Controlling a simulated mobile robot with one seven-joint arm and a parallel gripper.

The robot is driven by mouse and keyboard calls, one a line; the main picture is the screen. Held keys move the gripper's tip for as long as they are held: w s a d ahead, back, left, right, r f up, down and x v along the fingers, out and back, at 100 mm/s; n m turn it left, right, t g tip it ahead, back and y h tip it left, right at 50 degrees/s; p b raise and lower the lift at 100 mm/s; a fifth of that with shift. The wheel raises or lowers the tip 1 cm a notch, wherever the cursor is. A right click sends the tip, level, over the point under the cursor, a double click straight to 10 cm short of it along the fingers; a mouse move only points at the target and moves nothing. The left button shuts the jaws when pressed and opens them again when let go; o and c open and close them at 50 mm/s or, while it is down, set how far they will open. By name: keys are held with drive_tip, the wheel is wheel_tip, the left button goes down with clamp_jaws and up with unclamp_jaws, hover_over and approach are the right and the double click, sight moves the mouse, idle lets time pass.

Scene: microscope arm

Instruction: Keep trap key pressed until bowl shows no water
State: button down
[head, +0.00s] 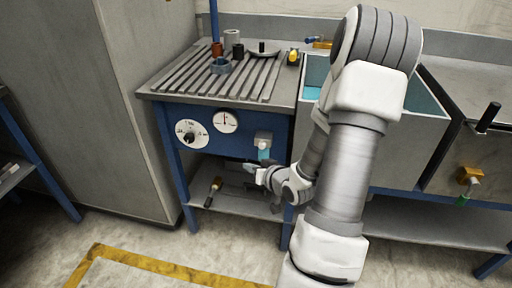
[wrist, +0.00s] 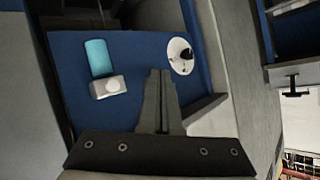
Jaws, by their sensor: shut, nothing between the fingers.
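A small grey block (head: 263,138) with a teal bowl (head: 264,154) under it is mounted on the right of the bench's blue front panel. In the wrist view the bowl (wrist: 98,58) looks evenly teal, beside the grey block (wrist: 108,86) with its pale round knob. I cannot make out a water level in it. I cannot pick out the trap key in either view. My gripper (head: 251,168) is just below and left of the bowl. In the wrist view my gripper (wrist: 160,74) is shut and empty, with its fingertips to one side of the bowl, apart from it.
A white dial (head: 190,134) and a gauge (head: 225,121) sit on the panel to the left. The slatted bench top (head: 165,86) carries several small parts. A lower shelf (head: 232,202) lies beneath. A sink (head: 425,130) stands to the right, and a grey cabinet (head: 95,110) to the left.

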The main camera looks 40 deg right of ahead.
sight(262, 145)
drive_tip(key=s+m+t, duration=0.1)
drive_tip(key=s+f+m+t+b, duration=0.1)
drive_tip(key=m+t, duration=0.1)
drive_tip(key=shift+s+d+t, duration=0.2)
drive_tip(key=shift+t, duration=0.1)
idle(0.3)
drive_tip(key=w+d, duration=0.5)
drive_tip(key=d, duration=0.1)
drive_tip(key=shift+w+d, duration=0.35)
drive_tip(key=shift+w+d, duration=0.1)
drive_tip(key=shift+d, duration=0.05)
idle(1.9)
drive_tip(key=shift+w+d+p, duration=0.2)
drive_tip(key=shift+p, duration=0.1)
drive_tip(key=shift+w+d, duration=0.3)
drive_tip(key=shift+d, duration=0.1)
idle(1.7)
